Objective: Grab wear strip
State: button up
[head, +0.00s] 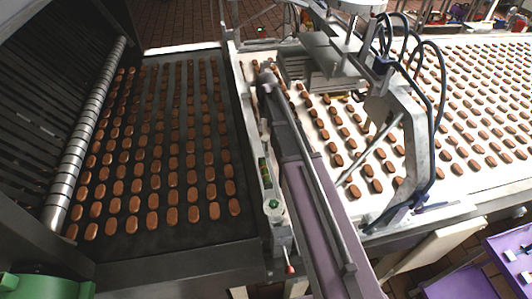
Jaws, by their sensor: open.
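I cannot pick out the wear strip with certainty. A long, narrow grey rail (318,185) runs above a purple channel (315,215) from the middle toward the bottom right; I cannot tell whether it is the strip. A pale upright frame bar (247,110) stands to its left, between the two conveyors, with small green and red parts near its lower end. My gripper does not show in the head view.
A dark conveyor (165,240) with rows of brown biscuits lies left, beside a ribbed metal roller (85,140). A white biscuit conveyor (470,60) lies right. A metal machine head (335,60) and hosed bracket (415,130) stand over it. A purple crate (505,250) is lower right.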

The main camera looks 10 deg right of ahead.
aim_at(266, 143)
jog(key=shift+f+b, duration=1.75)
jog(key=shift+f, duration=0.3)
jog(key=shift+s+a+f+b, duration=0.1)
jog(key=shift+f+b, duration=2.5)
grip_shut()
